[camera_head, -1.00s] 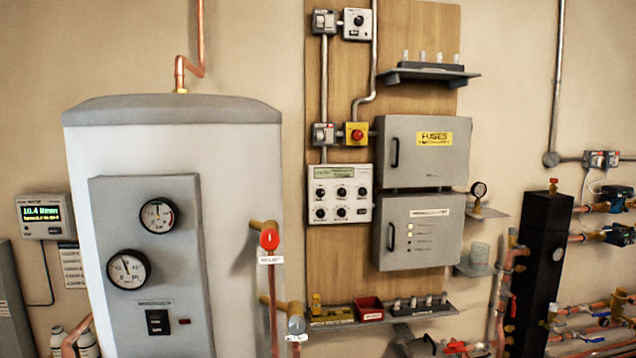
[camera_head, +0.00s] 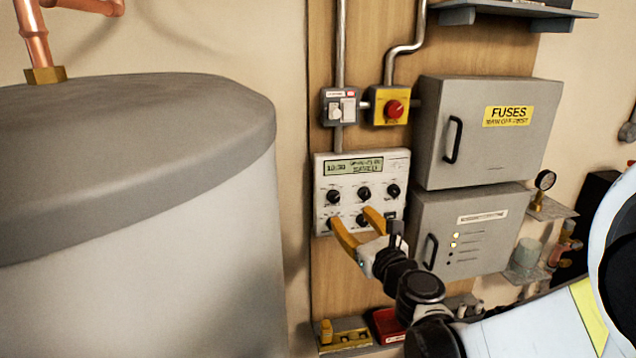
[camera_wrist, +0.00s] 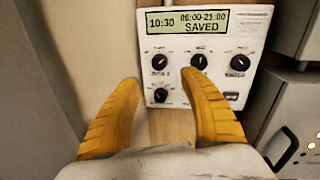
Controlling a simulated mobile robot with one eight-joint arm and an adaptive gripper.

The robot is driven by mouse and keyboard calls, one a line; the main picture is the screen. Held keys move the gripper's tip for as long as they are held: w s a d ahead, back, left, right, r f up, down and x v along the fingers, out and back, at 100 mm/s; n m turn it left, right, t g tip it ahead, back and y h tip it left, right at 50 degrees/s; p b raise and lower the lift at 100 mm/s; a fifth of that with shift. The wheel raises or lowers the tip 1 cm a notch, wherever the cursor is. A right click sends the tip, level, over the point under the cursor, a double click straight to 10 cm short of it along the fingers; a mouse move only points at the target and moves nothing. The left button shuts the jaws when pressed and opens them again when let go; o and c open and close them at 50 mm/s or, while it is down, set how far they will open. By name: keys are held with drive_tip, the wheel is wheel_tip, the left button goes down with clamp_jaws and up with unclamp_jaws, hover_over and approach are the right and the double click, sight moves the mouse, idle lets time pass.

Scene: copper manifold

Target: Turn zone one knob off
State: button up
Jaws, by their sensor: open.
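A white control panel (camera_head: 318,170) hangs on the wooden board. Its display (camera_wrist: 188,22) reads 10:30, 06:00-21:00, SAVED in the wrist view. Black knobs sit below: upper left (camera_wrist: 160,62), upper middle (camera_wrist: 199,62) and upper right (camera_wrist: 239,62), with a lower left knob (camera_wrist: 160,95) and a dark switch (camera_wrist: 231,96) at lower right. Small labels are too blurred to tell surely which knob is zone one. My gripper (camera_head: 351,216) is open and empty in front of the panel's lower part. Its yellow fingers (camera_wrist: 160,78) flank the lower left knob in the wrist view; contact cannot be told.
A grey fuse box (camera_head: 432,100) and a second grey box (camera_head: 480,262) stand close right of the panel. A red knob on a yellow box (camera_head: 395,109) is above. A shelf (camera_head: 345,350) with a red tray (camera_head: 387,325) lies below. A large tank (camera_head: 200,290) fills the left.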

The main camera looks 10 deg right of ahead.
sight(335, 198)
drive_tip(key=w, duration=0.3)
drive_tip(key=w+a, duration=0.1)
drive_tip(key=w, duration=0.2)
drive_tip(key=w+b, duration=0.1)
drive_tip(key=w, duration=0.3)
drive_tip(key=shift+w+a, duration=0.1)
drive_tip(key=shift+a, duration=0.15)
drive_tip(key=shift+c, duration=0.5)
clamp_jaws()
